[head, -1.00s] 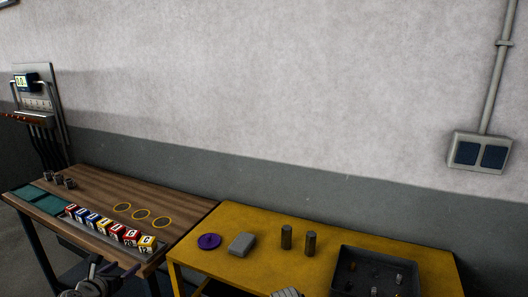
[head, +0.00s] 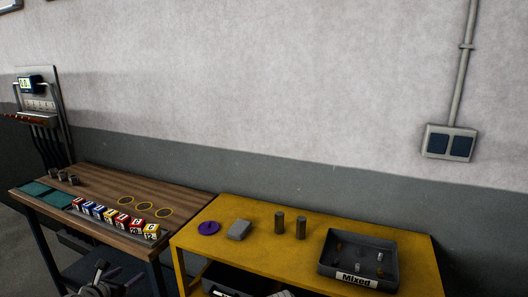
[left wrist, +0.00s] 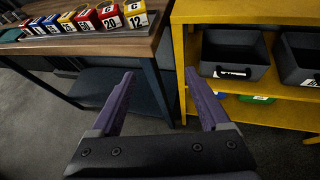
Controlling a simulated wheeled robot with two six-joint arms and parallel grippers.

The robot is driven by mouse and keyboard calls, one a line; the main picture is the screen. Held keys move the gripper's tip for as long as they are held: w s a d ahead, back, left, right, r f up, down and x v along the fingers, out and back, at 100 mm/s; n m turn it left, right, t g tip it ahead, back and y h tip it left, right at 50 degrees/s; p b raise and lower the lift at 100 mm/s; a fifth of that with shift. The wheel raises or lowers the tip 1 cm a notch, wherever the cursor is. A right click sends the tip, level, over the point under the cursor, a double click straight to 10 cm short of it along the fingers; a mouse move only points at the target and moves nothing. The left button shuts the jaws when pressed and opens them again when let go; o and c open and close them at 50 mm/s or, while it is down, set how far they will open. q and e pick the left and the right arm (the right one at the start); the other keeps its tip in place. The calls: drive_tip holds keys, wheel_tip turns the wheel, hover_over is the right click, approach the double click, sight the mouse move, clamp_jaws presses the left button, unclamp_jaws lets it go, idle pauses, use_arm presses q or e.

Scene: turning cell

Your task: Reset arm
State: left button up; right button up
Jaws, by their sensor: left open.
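My left gripper (left wrist: 158,100) is open and empty in the left wrist view, its two purple fingers spread apart over the gap between the wooden table and the yellow bench. In the head view the left gripper (head: 112,274) shows at the bottom edge, in front of the wooden table (head: 155,190) and below its top. It touches nothing that I can see. My right gripper cannot be made out in the head view.
A row of numbered coloured blocks (head: 108,215) lines the wooden table's front edge. The yellow bench (head: 265,245) holds a purple disc (head: 208,228), a grey block (head: 239,229), two dark cylinders (head: 279,222) and a tray marked Mixed (head: 357,279). Black bins (left wrist: 235,55) sit on its shelf.

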use_arm(q)
drive_tip(key=s+d+f+m+g+h+p, duration=0.1)
drive_tip(key=s+d+f+m+g, duration=0.15)
drive_tip(key=d+m, duration=0.5)
drive_tip(key=s+d+f+m+g+h, duration=0.1)
drive_tip(key=d+f+m+g, duration=0.15)
drive_tip(key=d+m, duration=0.5)
drive_tip(key=s+d+f+m+g+h+p, duration=0.1)
drive_tip(key=d+f+m+g, duration=0.3)
drive_tip(key=d, duration=0.6)
drive_tip(key=s+d+m+g+y+p, duration=0.1)
drive_tip(key=s+d+m, duration=0.3)
drive_tip(key=m, duration=0.5)
drive_tip(key=s+d+m+g+y, duration=0.3)
drive_tip(key=s+d+m+y, duration=0.1)
drive_tip(key=s+m, duration=0.4)
drive_tip(key=shift+s+d+r+m+p, duration=0.35)
drive_tip(key=shift+d+m, duration=0.3)
drive_tip(key=shift+m, duration=0.25)
drive_tip(key=shift+f, duration=0.1)
